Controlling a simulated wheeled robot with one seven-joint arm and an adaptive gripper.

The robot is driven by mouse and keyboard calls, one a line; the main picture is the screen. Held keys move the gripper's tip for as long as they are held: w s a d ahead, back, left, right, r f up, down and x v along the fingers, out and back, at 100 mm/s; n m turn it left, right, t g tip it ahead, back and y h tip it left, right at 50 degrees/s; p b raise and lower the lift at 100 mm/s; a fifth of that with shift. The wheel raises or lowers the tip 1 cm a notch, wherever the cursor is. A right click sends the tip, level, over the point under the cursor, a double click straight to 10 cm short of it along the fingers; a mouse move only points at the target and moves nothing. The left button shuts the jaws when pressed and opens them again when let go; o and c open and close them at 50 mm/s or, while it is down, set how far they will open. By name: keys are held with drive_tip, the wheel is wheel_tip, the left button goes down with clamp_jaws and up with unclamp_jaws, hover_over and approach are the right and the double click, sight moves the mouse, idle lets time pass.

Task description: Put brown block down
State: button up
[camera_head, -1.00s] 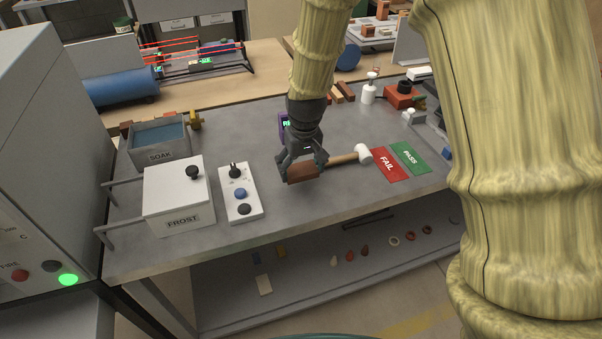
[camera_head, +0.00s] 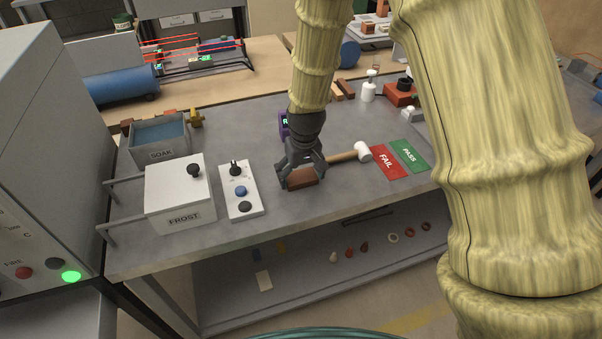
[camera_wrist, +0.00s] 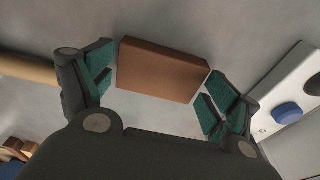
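The brown block (camera_head: 302,178) is a plain reddish-brown brick near the front middle of the grey table (camera_head: 335,195). It appears to rest on the table top. My gripper (camera_head: 302,172) is low over it, with a finger at either end of the block. In the wrist view the block (camera_wrist: 163,70) lies between the teal finger pads of my gripper (camera_wrist: 160,90). Narrow gaps show between the pads and the block, so the fingers look open around it. The fingers hide part of the block in the head view.
A white-headed mallet (camera_head: 362,151) lies just right of the gripper, near the red FAIL mat (camera_head: 388,163) and green PASS mat (camera_head: 409,156). A button panel (camera_head: 241,192), FROST box (camera_head: 180,192) and SOAK tank (camera_head: 160,137) stand left. The table's front edge is close.

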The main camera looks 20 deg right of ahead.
sight(303, 181)
drive_tip(key=shift+r, duration=0.1)
idle(0.3)
wheel_tip(303, 181, up, 12)
drive_tip(key=s+b, duration=0.1)
drive_tip(key=s, duration=0.1)
idle(0.6)
